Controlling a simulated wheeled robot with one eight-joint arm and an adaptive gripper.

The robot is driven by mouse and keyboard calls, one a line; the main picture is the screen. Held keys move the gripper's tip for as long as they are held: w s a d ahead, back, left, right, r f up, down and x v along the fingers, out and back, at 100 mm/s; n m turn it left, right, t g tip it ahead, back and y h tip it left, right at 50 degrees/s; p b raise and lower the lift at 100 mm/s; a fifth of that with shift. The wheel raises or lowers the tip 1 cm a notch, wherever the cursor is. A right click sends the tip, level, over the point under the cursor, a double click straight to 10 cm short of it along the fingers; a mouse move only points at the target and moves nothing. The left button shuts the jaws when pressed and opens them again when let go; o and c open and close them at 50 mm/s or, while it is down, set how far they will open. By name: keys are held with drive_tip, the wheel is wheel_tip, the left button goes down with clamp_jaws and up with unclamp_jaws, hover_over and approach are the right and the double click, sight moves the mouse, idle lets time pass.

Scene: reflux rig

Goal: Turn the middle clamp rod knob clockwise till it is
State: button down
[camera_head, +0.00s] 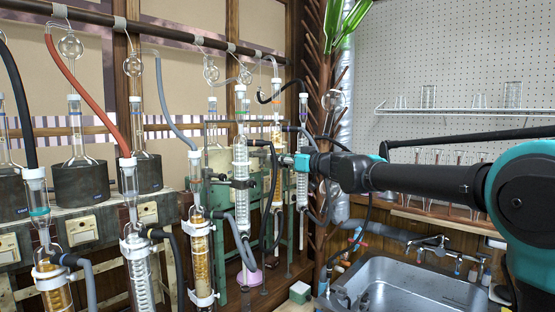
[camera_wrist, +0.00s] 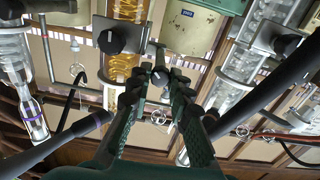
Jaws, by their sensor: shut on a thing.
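The clamp rod knob (camera_wrist: 161,76) is a small dark round knob at the middle of the wrist view, between my fingertips. My gripper (camera_wrist: 161,80) has its two green ridged fingers closed in on the knob from both sides. In the head view my gripper (camera_head: 287,160) reaches in from the right to the glass columns, and the knob is too small to make out there. Two more black knobs show in the wrist view, one on a grey plate to the left (camera_wrist: 111,41) and one on a clamp to the right (camera_wrist: 286,45). The knob's turn angle cannot be told.
Glass condensers (camera_head: 241,165) and dark hoses (camera_head: 272,180) stand close around my gripper. Several amber-filled columns (camera_head: 199,245) stand in front to the left. A steel sink (camera_head: 400,285) lies below my arm. A glassware shelf (camera_head: 460,112) hangs behind.

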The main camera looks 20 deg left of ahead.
drive_tip(key=shift+w+m, duration=0.1)
drive_tip(key=shift+m, duration=4.8)
drive_tip(key=c, duration=1.4)
unclamp_jaws()
drive_tip(key=v, duration=0.8)
